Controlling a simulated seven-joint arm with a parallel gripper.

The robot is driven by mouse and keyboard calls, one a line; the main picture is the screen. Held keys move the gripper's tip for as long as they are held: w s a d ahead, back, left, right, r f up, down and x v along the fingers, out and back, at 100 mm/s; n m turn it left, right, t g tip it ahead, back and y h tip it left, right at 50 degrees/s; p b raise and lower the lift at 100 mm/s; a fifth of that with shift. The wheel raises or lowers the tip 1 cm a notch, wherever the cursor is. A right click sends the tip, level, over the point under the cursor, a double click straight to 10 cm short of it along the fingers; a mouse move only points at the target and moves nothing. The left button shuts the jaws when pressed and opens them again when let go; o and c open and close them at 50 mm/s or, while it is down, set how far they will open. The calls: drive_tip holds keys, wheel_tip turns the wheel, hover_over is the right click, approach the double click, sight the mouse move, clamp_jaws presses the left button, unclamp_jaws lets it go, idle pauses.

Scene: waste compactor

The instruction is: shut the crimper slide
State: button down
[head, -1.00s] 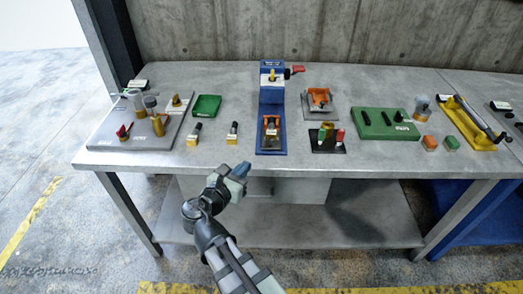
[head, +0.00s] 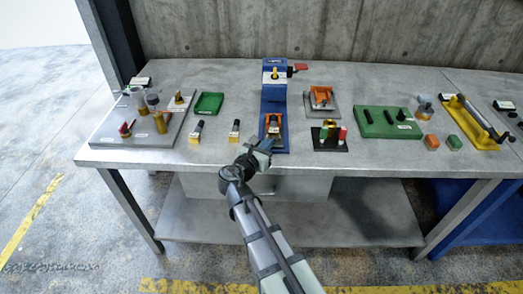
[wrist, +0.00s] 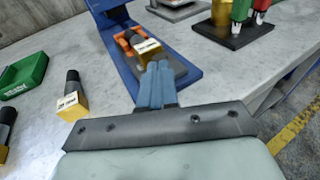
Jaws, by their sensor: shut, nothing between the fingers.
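The blue device with a red handle, which looks like the crimper (head: 273,95), stands at the middle of the table. At its front end is an orange and grey slide (head: 273,121), also seen in the wrist view (wrist: 123,40). A dark and yellow block with a white label (wrist: 148,48) sits in the slide. My gripper (head: 265,142) is at the front end of the device, near the table's front edge. In the wrist view its blue fingers (wrist: 157,84) are together and empty, pointing at the slide's near end. I cannot tell whether they touch it.
Two yellow-based black pieces (head: 196,132) (head: 234,131) and a green tray (head: 209,104) stand left of the device. A black stand with coloured pieces (head: 329,138) is close on its right.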

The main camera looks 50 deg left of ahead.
sight(268, 122)
drive_tip(key=shift+w+a, duration=0.1)
drive_tip(key=shift+w, duration=0.25)
drive_tip(key=w+a, duration=0.9)
drive_tip(key=shift+w+a, duration=0.25)
drive_tip(key=shift+a, duration=0.1)
drive_tip(key=shift+w, duration=0.15)
drive_tip(key=v, duration=1.4)
drive_tip(key=shift+s, duration=0.3)
drive_tip(key=shift+w+d, duration=0.1)
